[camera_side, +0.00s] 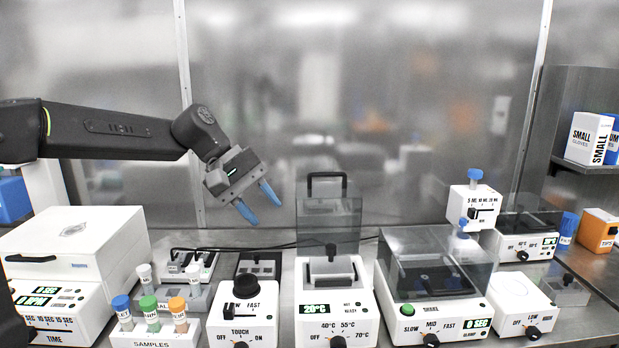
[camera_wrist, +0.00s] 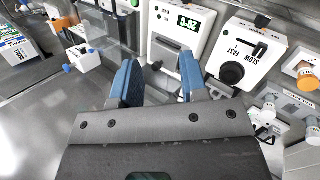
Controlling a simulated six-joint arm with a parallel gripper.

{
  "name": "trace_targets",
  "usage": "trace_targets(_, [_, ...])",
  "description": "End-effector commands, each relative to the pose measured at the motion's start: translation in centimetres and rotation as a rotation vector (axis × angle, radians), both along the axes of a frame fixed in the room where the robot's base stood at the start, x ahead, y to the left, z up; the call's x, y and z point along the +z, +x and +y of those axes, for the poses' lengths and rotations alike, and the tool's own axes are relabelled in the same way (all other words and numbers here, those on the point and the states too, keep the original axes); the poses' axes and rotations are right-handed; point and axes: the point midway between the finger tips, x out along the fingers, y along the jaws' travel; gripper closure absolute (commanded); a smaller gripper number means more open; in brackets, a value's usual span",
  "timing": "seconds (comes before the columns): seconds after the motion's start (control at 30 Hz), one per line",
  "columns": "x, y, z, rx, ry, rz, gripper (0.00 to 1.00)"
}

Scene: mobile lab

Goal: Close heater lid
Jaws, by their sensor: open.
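The heater (camera_side: 336,308) is a white box with a 20°C display, a front knob and a grey block on top. Its clear lid (camera_side: 329,214) is open, standing upright behind the block, with a black handle (camera_side: 327,176) along its top edge. My gripper (camera_side: 258,203) is open and empty, in the air left of the lid handle, its blue fingers pointing down to the right. In the wrist view my gripper (camera_wrist: 158,70) shows its blue fingers in front of the heater (camera_wrist: 182,36), whose display shows; the lid is hard to make out there.
The vortex mixer (camera_side: 243,314) stands left of the heater, with sample tubes (camera_side: 150,312) and a white centrifuge (camera_side: 73,248) further left. A shaker (camera_side: 433,308) with a clear cover stands close on the right. The air around my gripper is clear.

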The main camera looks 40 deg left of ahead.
Motion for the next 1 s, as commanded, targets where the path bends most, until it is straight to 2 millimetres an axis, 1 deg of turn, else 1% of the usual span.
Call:
trace_targets(0.03, [-0.1, 2.7, 1.3, 0.083, -0.097, 0.045, 0.6])
trace_targets(0.07, [0.1, 4.0, 1.9, 0.129, -0.157, 0.066, 0.6])
trace_targets(0.1, [0.1, 5.8, 2.9, 0.19, -0.237, 0.098, 0.6])
trace_targets(0.17, [0.1, 8.4, 4.6, 0.277, -0.357, 0.142, 0.6])
trace_targets(0.2, [-0.1, 10.1, 5.9, 0.333, -0.439, 0.172, 0.6])
trace_targets(0.27, [-0.4, 12.5, 8.0, 0.412, -0.561, 0.215, 0.6])
trace_targets(0.3, [-0.7, 13.9, 9.6, 0.461, -0.644, 0.244, 0.6])
trace_targets(0.37, [-1.3, 16.0, 12.1, 0.53, -0.769, 0.284, 0.6])
trace_targets(0.43, [-2.3, 17.9, 15.2, 0.603, -0.916, 0.331, 0.6])
trace_targets(0.47, [-2.6, 18.7, 16.5, 0.629, -0.977, 0.348, 0.6])
trace_targets(0.5, [-3.3, 19.4, 18.2, 0.66, -1.054, 0.372, 0.6])
trace_targets(0.6, [-4.7, 20.7, 22.0, 0.716, -1.223, 0.418, 0.6])
trace_targets(0.7, [-5.8, 21.3, 24.8, 0.747, -1.345, 0.451, 0.6])
trace_targets(0.8, [-6.4, 21.5, 26.3, 0.76, -1.414, 0.468, 0.6])
trace_targets(0.83, [-6.5, 21.5, 26.6, 0.761, -1.426, 0.47, 0.6])
trace_targets(0.93, [-6.6, 21.8, 26.5, 0.762, -1.441, 0.476, 0.6])
trace_targets(1.0, [-6.6, 22.3, 26.0, 0.763, -1.44, 0.475, 0.6])
